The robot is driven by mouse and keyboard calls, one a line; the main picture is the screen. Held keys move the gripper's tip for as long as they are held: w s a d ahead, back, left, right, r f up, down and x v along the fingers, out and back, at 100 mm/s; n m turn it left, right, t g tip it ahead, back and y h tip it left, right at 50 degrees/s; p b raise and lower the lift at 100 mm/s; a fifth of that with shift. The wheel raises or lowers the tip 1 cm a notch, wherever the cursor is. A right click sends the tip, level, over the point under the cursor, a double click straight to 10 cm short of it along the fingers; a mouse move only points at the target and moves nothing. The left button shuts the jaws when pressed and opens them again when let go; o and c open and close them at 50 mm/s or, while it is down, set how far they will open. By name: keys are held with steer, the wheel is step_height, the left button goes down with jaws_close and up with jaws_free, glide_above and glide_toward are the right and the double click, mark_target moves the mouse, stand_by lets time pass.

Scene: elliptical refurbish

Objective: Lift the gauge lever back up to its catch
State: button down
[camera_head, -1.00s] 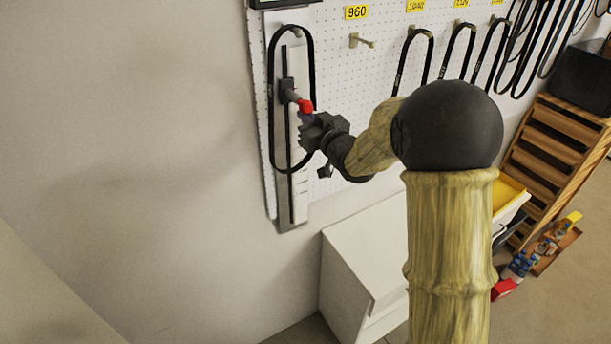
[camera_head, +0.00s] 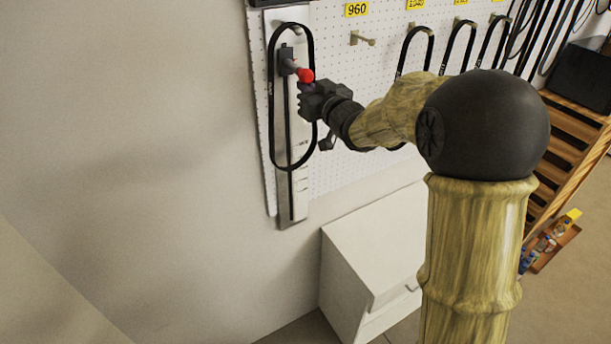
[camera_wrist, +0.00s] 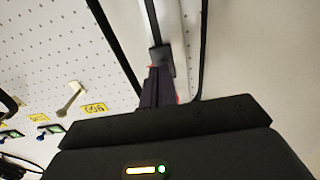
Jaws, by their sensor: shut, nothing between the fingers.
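The gauge lever (camera_head: 305,75) has a red knob on a short grey rod that sticks out of a dark slider block (camera_head: 286,58). The block sits high on an upright metal gauge rail (camera_head: 299,195) on the wall. A black belt (camera_head: 313,130) loops around the rail. My gripper (camera_head: 304,88) is shut and empty, just below the red knob and close against it. In the wrist view the shut dark fingers (camera_wrist: 157,85) cover most of the knob, with thin red edges showing around them. I cannot tell whether they touch. The catch is not clearly visible.
A white cabinet (camera_head: 375,240) stands below. The wall left of the rail is clear.

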steer(key=shift+r, duration=0.65)
steer(key=s+d+f+b, duration=0.1)
steer(key=s+d+b, duration=0.2)
steer(key=s, duration=0.3)
steer(key=shift+d+f, duration=0.4)
steer(key=shift+d, duration=0.05)
steer(key=shift+w, duration=0.1)
steer(key=b+v, duration=0.6)
steer(key=v, duration=1.1)
steer(key=shift+d, duration=0.2)
steer(key=shift+f, duration=0.1)
